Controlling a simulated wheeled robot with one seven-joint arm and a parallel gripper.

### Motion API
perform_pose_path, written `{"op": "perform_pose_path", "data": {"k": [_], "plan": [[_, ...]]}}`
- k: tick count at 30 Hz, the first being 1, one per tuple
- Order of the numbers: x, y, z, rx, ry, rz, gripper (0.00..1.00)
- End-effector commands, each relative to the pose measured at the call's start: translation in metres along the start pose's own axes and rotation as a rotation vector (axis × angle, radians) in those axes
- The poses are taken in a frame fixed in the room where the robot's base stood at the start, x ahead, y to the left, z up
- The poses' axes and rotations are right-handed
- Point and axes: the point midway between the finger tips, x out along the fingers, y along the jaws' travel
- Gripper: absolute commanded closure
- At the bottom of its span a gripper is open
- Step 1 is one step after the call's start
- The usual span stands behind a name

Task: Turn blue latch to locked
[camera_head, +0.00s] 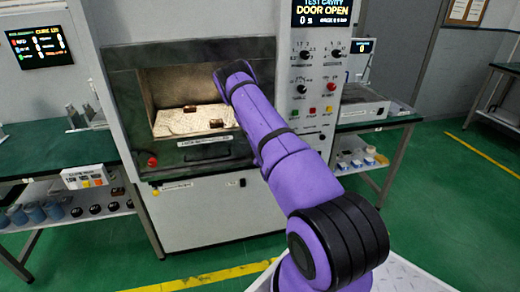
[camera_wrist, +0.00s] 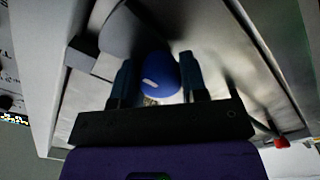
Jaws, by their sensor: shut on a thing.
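The blue latch (camera_wrist: 158,75) shows in the wrist view as a rounded blue knob with a pale mark on it. It sits between the two fingers of my gripper (camera_wrist: 156,82), which is shut on it. In the head view my purple arm reaches to the upper right edge of the open cavity (camera_head: 190,85), and the arm hides the latch and my gripper there. Whether the latch is in its locked position cannot be told from these views.
The panel screen (camera_head: 322,12) reads "DOOR OPEN". Knobs and buttons (camera_head: 318,88) are on the panel right of my arm. Small brown blocks (camera_head: 216,123) lie on a pale plate (camera_head: 180,125) in the cavity. Green tables (camera_head: 40,150) stand on both sides.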

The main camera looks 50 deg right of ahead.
Motion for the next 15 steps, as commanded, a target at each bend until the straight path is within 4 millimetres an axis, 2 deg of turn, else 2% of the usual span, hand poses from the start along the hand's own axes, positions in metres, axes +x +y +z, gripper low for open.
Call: {"op": "perform_pose_path", "data": {"k": [15], "plan": [[-0.0014,-0.0012,0.0013,-0.422,-0.003,-0.004,0.84]]}}
